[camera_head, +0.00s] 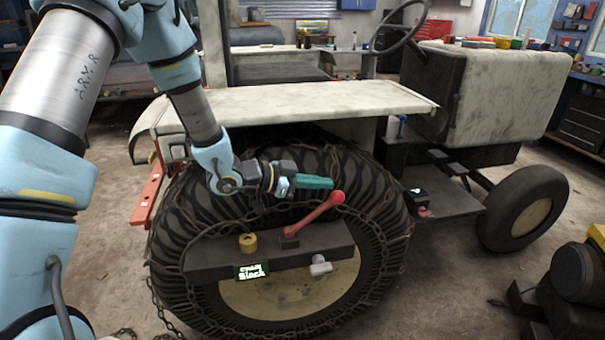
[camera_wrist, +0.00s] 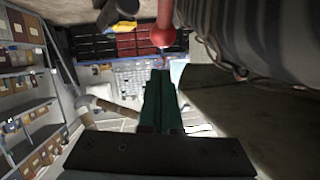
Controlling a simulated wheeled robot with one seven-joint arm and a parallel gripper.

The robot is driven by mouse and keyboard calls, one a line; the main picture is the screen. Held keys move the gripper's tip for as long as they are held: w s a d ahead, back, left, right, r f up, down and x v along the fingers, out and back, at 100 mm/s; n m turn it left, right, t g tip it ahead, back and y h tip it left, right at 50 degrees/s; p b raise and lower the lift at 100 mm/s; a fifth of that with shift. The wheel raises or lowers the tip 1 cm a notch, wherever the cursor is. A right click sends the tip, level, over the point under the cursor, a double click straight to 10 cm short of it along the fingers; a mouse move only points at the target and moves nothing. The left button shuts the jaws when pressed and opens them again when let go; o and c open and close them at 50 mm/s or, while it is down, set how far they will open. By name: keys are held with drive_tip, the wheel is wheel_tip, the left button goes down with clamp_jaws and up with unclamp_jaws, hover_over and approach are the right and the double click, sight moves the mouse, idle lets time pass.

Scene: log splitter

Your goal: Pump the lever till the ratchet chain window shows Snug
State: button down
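The red lever (camera_head: 318,210) slants up to the right from a dark block on the grey bar across the tractor wheel, ending in a round knob. The knob also shows in the wrist view (camera_wrist: 163,38), just beyond my fingertips. The small window (camera_head: 252,271) below the bar is lit; its text is small but seems to read "Chain Slack". My gripper (camera_head: 328,183), with green fingers, is level beside the knob, slightly above it in the head view. In the wrist view its fingers (camera_wrist: 161,95) lie together with nothing between them. I cannot tell whether they touch the knob.
The big rear tyre (camera_head: 180,240) is wrapped in chains. A yellow knob (camera_head: 247,243) and a pale handle (camera_head: 320,265) sit on or by the bar. The tractor's pale fender (camera_head: 300,101) overhangs my gripper.

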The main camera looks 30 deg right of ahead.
sight(337, 194)
drive_tip(key=shift+w+d+f+p, duration=0.1)
drive_tip(key=shift+d+f, duration=0.1)
drive_tip(key=shift+f, duration=0.25)
drive_tip(key=shift+s+d+f+p, duration=0.1)
drive_tip(key=shift+d+f, duration=0.15)
drive_tip(key=shift+f, duration=0.25)
drive_tip(key=shift+w+d+f+p, duration=0.1)
drive_tip(key=shift+d+f, duration=0.1)
drive_tip(key=shift+f, duration=0.25)
drive_tip(key=shift+d, duration=0.1)
drive_tip(key=shift+s+d+f+y, duration=0.35)
drive_tip(key=shift+d+f+y, duration=0.1)
drive_tip(key=shift+d+y, duration=0.25)
drive_tip(key=shift+s+d+f+t+y+b, duration=0.25)
drive_tip(key=shift+d+f+y, duration=0.3)
drive_tip(key=shift+f, duration=0.55)
drive_tip(key=shift+s+d+f+t+y+b, duration=0.15)
drive_tip(key=shift+s+d+f+y+b, duration=0.2)
drive_tip(key=shift+d+f, duration=0.6)
drive_tip(key=shift+s+d+f+t+y+b, duration=0.2)
drive_tip(key=shift+d+f+y, duration=0.3)
drive_tip(key=shift+f, duration=0.8)
